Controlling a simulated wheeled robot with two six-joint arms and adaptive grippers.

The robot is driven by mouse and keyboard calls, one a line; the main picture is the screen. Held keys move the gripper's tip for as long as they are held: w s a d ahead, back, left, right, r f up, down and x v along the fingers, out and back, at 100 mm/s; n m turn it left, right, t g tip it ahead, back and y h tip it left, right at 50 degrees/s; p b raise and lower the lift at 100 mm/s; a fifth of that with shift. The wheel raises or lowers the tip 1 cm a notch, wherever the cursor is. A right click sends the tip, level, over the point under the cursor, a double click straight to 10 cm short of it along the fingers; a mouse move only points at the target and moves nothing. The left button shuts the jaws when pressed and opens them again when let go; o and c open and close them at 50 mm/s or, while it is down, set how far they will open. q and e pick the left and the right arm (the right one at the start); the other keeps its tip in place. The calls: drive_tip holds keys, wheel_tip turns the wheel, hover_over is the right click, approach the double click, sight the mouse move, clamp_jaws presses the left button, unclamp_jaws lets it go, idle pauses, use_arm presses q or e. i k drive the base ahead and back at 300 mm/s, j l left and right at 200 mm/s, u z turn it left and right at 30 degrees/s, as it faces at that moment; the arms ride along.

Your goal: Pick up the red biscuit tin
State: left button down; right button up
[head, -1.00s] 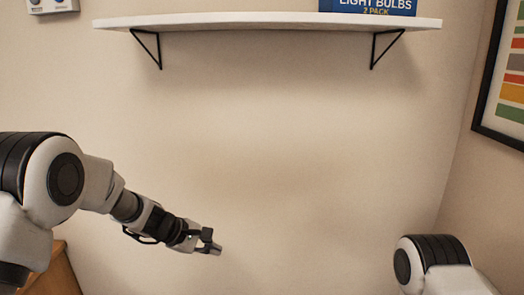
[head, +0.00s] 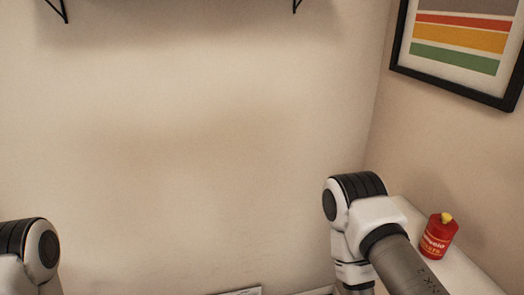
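The red biscuit tin (head: 436,238) stands upright on a white surface at the lower right of the head view. It has pale lettering on its side and a yellow piece on top. My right arm is to the left of the tin, and its upper links partly cover the white surface. My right gripper is out of the picture. Only the shoulder part of my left arm shows at the lower left, and my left gripper is out of view.
The white surface (head: 466,278) runs along the right wall. A framed striped picture (head: 458,40) hangs above it. A shelf bracket (head: 56,10) shows at the top left. The bare back wall fills the middle.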

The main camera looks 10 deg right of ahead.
sight(433, 244)
drive_tip(key=z, duration=1.7)
